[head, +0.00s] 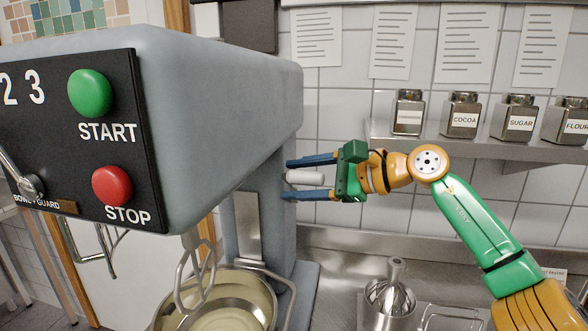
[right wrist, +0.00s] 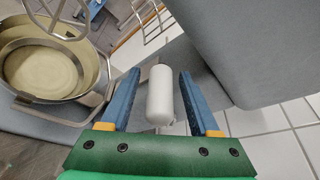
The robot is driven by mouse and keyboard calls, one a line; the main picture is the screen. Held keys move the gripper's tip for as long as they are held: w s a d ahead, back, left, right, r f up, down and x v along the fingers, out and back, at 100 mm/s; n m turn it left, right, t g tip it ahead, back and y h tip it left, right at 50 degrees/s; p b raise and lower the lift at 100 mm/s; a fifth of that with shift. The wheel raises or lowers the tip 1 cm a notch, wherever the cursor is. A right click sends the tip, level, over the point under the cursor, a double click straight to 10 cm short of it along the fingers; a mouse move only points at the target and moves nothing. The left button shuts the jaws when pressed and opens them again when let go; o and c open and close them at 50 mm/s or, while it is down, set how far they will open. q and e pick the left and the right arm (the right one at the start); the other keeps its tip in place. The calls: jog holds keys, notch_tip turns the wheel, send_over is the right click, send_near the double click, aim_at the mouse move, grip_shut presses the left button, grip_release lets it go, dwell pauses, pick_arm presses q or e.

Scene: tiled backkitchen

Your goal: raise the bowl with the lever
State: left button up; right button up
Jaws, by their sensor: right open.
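A large grey mixer (head: 220,90) fills the left of the head view. Its metal bowl (head: 262,285) sits low beneath the head, with the wire beater (head: 195,275) reaching down into it; the bowl also shows in the right wrist view (right wrist: 92,65). The lever's pale rounded grip (head: 303,177) sticks out from the side of the mixer's column. My right gripper (head: 288,179) is open, its two blue fingers on either side of the grip. In the right wrist view the grip (right wrist: 160,95) stands between the fingers with gaps at both sides. My left gripper is out of view.
A shelf (head: 480,143) with several labelled jars runs along the tiled wall at right. A metal container with a whisk (head: 393,290) stands on the steel counter below my right arm. The mixer's panel has a green START button (head: 90,92) and a red STOP button (head: 112,186).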

jog(key=shift+x, duration=0.8)
jog(key=shift+s+d, duration=0.1)
jog(key=shift+d, duration=0.05)
grip_shut()
dwell(0.6)
